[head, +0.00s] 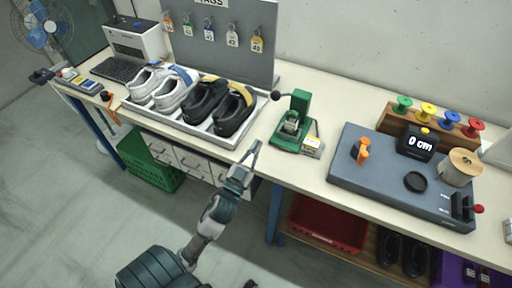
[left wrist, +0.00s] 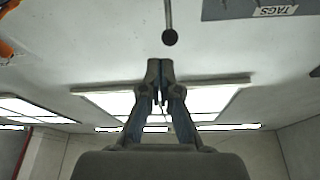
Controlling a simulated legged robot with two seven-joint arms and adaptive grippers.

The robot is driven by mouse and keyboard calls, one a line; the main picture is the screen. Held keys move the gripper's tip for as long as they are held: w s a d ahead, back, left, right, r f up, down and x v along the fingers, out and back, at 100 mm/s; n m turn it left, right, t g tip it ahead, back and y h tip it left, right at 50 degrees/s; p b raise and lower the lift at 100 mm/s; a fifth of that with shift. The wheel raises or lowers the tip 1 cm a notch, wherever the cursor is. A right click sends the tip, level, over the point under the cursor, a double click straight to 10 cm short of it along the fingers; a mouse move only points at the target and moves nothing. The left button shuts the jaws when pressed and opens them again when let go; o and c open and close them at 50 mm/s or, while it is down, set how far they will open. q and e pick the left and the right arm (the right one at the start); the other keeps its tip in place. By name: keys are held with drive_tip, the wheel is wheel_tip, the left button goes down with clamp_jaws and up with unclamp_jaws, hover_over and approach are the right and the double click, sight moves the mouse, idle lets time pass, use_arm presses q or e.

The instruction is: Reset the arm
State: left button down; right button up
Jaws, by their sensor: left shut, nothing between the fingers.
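My left gripper (head: 250,155) is raised in front of the workbench, its fingers pointing up toward the bench's front edge in the head view. It holds nothing. In the left wrist view the two fingers (left wrist: 160,75) meet at their tips, with the ceiling and its light panels behind them. My right gripper is not in the head view.
The bench (head: 355,110) carries a tray (head: 188,128) of white and black shoes, a green press (head: 294,120) and a grey measuring station (head: 345,185) with colored spools. A green crate (head: 150,172) and a red bin (head: 325,228) sit below. The floor at left is clear.

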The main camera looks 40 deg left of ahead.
use_arm(q)
drive_tip(key=shift+d, duration=0.15)
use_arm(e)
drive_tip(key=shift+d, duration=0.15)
